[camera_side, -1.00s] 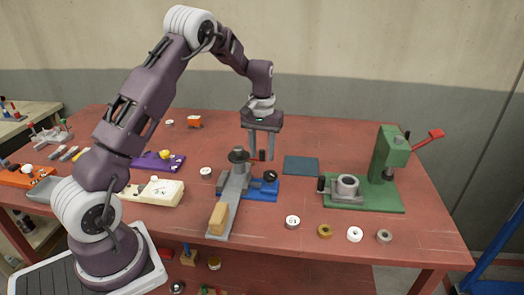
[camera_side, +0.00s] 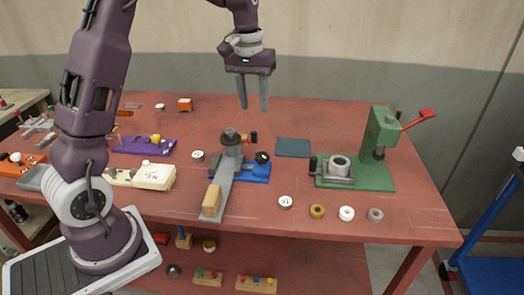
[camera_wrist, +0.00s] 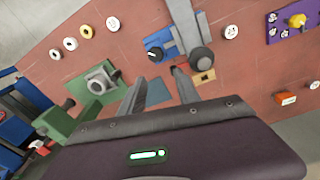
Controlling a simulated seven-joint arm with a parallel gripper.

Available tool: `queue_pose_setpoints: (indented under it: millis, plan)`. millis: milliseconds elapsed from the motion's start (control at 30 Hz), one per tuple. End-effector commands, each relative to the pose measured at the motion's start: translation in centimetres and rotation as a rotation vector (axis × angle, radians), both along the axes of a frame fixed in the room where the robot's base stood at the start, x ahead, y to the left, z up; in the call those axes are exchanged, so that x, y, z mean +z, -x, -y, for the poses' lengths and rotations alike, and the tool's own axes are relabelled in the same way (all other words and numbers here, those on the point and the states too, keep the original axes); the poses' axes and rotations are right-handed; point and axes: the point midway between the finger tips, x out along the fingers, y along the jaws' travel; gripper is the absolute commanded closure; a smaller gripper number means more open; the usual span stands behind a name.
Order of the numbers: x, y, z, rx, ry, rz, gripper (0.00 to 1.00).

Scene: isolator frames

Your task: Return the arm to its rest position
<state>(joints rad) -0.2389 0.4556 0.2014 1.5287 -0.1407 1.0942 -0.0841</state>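My gripper (camera_side: 253,104) hangs in the air above the back middle of the red table, its two fingers pointing down. The fingers are apart with nothing visible between them. In the wrist view my gripper (camera_wrist: 155,75) also shows its fingers spread over the table. Below it in the side view, apart from it, stands a grey and blue fixture (camera_side: 228,175) with a black knob and a tan block at its front end. The upper part of my arm runs out of the top of the side view.
A green press (camera_side: 378,150) with a red lever stands at the right. A dark blue-green mat (camera_side: 293,147) lies flat near the middle. Several small round pieces line the front edge. A purple board (camera_side: 145,146) and a cream box (camera_side: 155,177) lie at the left.

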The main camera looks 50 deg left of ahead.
Motion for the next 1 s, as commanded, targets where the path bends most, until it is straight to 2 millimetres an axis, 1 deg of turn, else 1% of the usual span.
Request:
queue_pose_setpoints:
  millis: [33,67,100,167,200,267,300,400,433,500,600,1000]
  plan:
    - [3.1,2.4,2.7,-0.054,-0.001,0.052,0.61]
    - [4.6,4.0,4.2,-0.090,-0.005,0.082,0.61]
    - [6.1,6.4,6.1,-0.139,-0.012,0.118,0.61]
    - [7.8,10.3,8.8,-0.216,-0.027,0.176,0.61]
    - [8.4,12.9,10.3,-0.267,-0.040,0.210,0.61]
    - [8.7,16.8,12.2,-0.340,-0.064,0.261,0.61]
    - [8.5,19.2,13.1,-0.385,-0.083,0.292,0.61]
    - [7.2,23.7,14.5,-0.472,-0.123,0.352,0.61]
    - [6.8,24.7,14.7,-0.492,-0.133,0.364,0.61]
    - [6.0,26.2,15.0,-0.524,-0.153,0.387,0.61]
    - [5.4,27.1,15.2,-0.543,-0.163,0.399,0.61]
    - [5.3,27.1,15.2,-0.542,-0.164,0.399,0.61]
